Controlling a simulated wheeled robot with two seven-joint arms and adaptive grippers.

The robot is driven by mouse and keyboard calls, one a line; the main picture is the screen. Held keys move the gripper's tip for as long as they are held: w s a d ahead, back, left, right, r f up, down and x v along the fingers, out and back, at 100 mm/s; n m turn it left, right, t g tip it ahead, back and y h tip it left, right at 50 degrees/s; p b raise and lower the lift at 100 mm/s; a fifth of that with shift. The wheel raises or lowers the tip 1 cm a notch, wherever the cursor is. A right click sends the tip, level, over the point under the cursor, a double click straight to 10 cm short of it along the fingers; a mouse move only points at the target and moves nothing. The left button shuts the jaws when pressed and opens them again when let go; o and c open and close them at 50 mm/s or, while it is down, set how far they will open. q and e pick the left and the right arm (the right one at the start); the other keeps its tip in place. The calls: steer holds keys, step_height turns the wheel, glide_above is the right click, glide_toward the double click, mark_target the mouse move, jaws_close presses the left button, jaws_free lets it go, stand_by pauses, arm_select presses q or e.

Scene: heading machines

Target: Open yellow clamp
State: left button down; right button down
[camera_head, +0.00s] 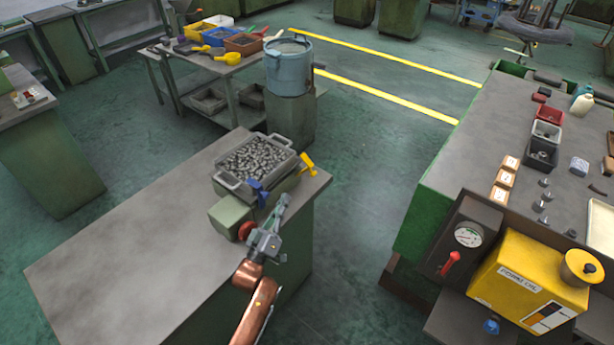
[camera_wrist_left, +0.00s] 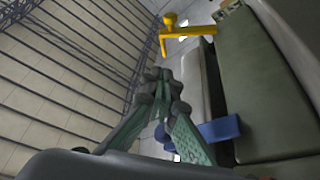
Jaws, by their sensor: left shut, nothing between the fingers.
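The yellow clamp (camera_head: 308,164) sits at the right side of a grey tray (camera_head: 226,180) full of small metal parts, on the near machine. In the left wrist view the yellow clamp (camera_wrist_left: 185,32) sticks out from the box's side, beyond my fingertips. A blue clamp (camera_head: 260,193) is on the near side of the tray; it also shows in the left wrist view (camera_wrist_left: 213,131), beside my fingers. My left gripper (camera_head: 285,200) is shut and empty, just right of the blue clamp and apart from the yellow one. My right gripper is out of view.
A green block (camera_head: 230,214) with a red knob (camera_head: 245,231) sits by the tray. The grey bench top (camera_head: 130,260) is clear at left. A blue bucket (camera_head: 288,66) stands behind.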

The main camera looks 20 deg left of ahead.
arm_select(q)
glide_toward(308, 168)
steer(key=w+r, duration=0.4)
steer(key=w, duration=0.1)
steer(key=shift+w+d+f+b, duration=0.15)
steer(key=shift+w+f+b, duration=0.05)
steer(key=shift+f+b, duration=0.25)
steer(key=shift+w+d+f+b, duration=0.2)
steer(key=shift+f+b, duration=0.15)
steer(key=shift+f, duration=0.15)
steer(key=shift+w+d+f, duration=0.25)
steer(key=shift+d+f, duration=0.1)
steer(key=f, duration=0.1)
steer(key=d+f, duration=0.1)
steer(key=f, duration=0.1)
steer(key=shift+s+d+p, duration=0.2)
steer(key=shift+s+p, duration=0.05)
steer(key=shift+p, duration=0.15)
steer(key=shift+r, duration=0.15)
